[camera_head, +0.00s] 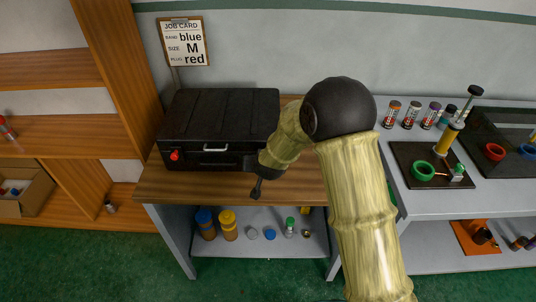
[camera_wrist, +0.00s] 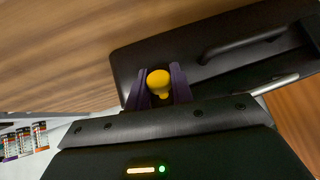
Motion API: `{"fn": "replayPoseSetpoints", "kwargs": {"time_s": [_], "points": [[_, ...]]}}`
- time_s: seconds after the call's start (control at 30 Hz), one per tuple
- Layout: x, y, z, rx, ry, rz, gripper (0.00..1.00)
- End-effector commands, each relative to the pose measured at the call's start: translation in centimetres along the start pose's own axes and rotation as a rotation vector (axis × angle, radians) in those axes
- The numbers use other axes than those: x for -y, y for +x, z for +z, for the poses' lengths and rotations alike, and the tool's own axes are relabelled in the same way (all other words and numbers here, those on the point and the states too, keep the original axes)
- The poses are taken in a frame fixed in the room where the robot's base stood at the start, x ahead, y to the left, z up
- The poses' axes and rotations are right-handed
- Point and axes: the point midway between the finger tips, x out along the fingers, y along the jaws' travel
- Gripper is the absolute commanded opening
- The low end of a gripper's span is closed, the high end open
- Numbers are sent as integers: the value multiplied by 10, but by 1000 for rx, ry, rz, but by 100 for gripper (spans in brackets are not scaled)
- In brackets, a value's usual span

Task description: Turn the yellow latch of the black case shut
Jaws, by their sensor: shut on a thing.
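The black case (camera_head: 218,117) lies closed on the wooden bench top, with a light handle and a red latch (camera_head: 174,155) at its front left. In the wrist view the case (camera_wrist: 190,42) fills the upper right. The yellow latch (camera_wrist: 158,82) stands between the two purple fingers of my gripper (camera_wrist: 158,88), which are shut on it. In the head view my gripper (camera_head: 256,163) is at the front right corner of the case, and my arm hides the yellow latch there.
A job card (camera_head: 184,42) stands behind the case. The wooden bench top (camera_head: 200,184) is clear in front. A grey bench (camera_head: 420,208) on the right carries several cylinders and a dark board with a green ring (camera_head: 423,172). Jars stand on the shelf below.

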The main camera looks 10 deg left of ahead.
Motion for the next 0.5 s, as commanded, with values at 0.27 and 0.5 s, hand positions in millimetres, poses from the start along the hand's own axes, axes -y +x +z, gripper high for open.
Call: {"fn": "replayPoseSetpoints", "kwargs": {"time_s": [0.27, 0.5], "points": [[12, -7, -14, 151, 16, -1, 0], [8, -6, -22, 281, 45, 10, 0]]}}
